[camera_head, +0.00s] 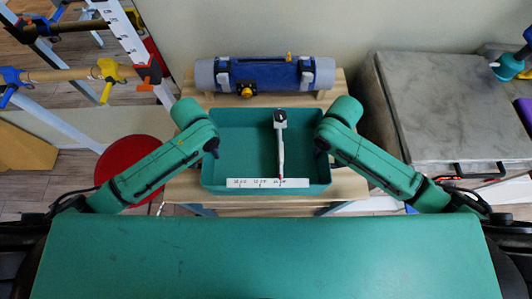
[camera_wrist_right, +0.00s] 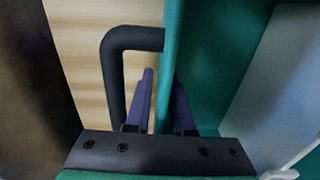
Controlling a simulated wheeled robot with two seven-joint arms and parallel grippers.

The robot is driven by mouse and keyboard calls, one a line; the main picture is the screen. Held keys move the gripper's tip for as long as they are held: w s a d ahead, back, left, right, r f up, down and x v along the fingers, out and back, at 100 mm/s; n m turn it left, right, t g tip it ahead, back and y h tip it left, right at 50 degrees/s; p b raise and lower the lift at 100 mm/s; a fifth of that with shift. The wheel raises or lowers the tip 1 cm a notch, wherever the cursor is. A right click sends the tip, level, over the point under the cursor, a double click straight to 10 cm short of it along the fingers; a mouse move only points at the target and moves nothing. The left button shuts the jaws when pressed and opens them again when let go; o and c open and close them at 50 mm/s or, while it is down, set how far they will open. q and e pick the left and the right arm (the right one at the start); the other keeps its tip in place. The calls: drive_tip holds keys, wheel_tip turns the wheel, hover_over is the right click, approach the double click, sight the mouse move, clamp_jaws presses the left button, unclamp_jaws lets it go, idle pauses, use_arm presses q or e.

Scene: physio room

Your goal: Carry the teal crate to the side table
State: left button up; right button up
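The teal crate (camera_head: 233,120) sits upright on a light wooden stand (camera_head: 345,186) in the middle of the head view. A pale hammer-like tool (camera_head: 280,150) lies inside it, and a white marked strip (camera_head: 268,183) runs along its near wall. My left gripper (camera_head: 212,152) is at the crate's left wall; its fingers are too small to read. My right gripper (camera_head: 321,152) is at the right wall. In the right wrist view its blue fingers (camera_wrist_right: 163,105) straddle the crate wall (camera_wrist_right: 172,60), with a visible gap; the outer finger is within the black handle (camera_wrist_right: 130,40).
A blue-and-grey roll (camera_head: 262,76) lies behind the crate on the stand. A grey-topped cabinet (camera_head: 450,105) stands to the right; I cannot tell if it is the side table. A red stool (camera_head: 130,165) and rails are at left.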

use_arm(q)
clamp_jaws()
use_arm(e)
clamp_jaws()
use_arm(q)
drive_tip(key=shift+r, duration=0.15)
use_arm(e)
drive_tip(key=shift+r, duration=0.1)
idle(0.9)
